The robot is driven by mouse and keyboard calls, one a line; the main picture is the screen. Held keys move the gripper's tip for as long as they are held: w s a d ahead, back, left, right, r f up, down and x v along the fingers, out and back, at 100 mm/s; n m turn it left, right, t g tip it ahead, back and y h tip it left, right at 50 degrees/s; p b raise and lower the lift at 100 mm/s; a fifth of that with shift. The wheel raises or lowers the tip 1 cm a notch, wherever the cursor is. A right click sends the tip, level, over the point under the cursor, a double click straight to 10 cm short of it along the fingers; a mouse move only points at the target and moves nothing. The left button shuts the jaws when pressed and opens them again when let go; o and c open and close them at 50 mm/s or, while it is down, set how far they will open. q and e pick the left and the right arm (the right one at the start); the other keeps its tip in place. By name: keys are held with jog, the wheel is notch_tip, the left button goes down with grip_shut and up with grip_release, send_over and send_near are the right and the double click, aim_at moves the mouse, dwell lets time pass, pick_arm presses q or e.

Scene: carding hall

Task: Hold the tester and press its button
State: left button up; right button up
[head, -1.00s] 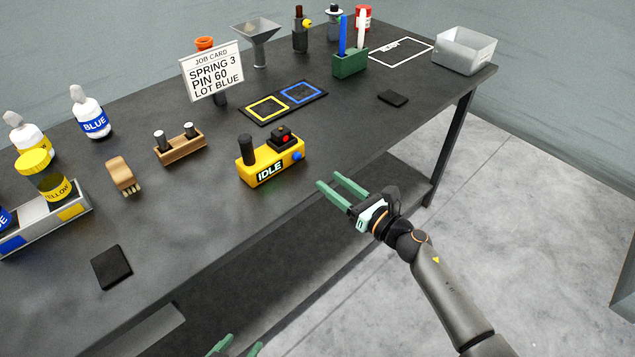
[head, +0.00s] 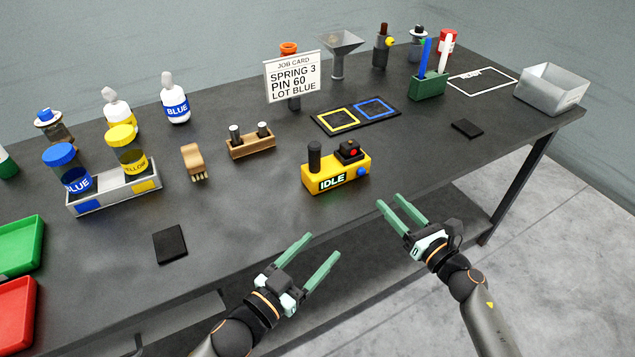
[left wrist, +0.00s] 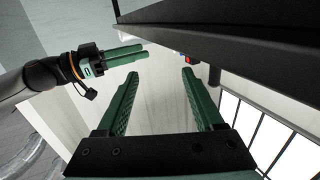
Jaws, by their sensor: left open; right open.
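The yellow tester (head: 335,174) stands on the dark table near its front edge. It has a black upright handle (head: 315,157) at its left, a black block with a red button (head: 353,152) on top, a blue knob at its right end and an IDLE label in front. My left gripper (head: 308,250) is open and empty, in front of the table edge, below and left of the tester. My right gripper (head: 390,204) is open and empty, to the right of the tester and apart from it. In the left wrist view, the left fingers (left wrist: 160,82) have nothing between them.
A job card (head: 292,77) stands behind the tester. A wooden holder (head: 250,145), a brush (head: 194,161) and a jar tray (head: 116,195) lie to the left. A mat with yellow and blue squares (head: 356,115) is behind.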

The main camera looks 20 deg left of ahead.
aim_at(315, 165)
pick_arm(q)
jog(key=w+r+n+y, duration=0.1)
jog(key=w, duration=0.1)
jog(key=w+n+y, duration=0.1)
jog(key=w+y, duration=0.1)
jog(key=w+r+g+y, duration=0.1)
jog(key=w, duration=0.2)
jog(key=shift+d+r+n+y, duration=0.3)
jog(key=shift+r+n, duration=0.05)
jog(key=shift+n, duration=0.05)
notch_tip(315, 165, up, 7)
jog(key=w+a+n+g+y, duration=0.2)
jog(key=a+n+y, duration=0.1)
jog(key=n+y, duration=0.3)
jog(key=shift+m+g+y, duration=0.4)
jog(key=x, duration=1.1)
jog(key=shift+w+f, duration=0.1)
jog(key=shift+w, duration=0.35)
grip_shut()
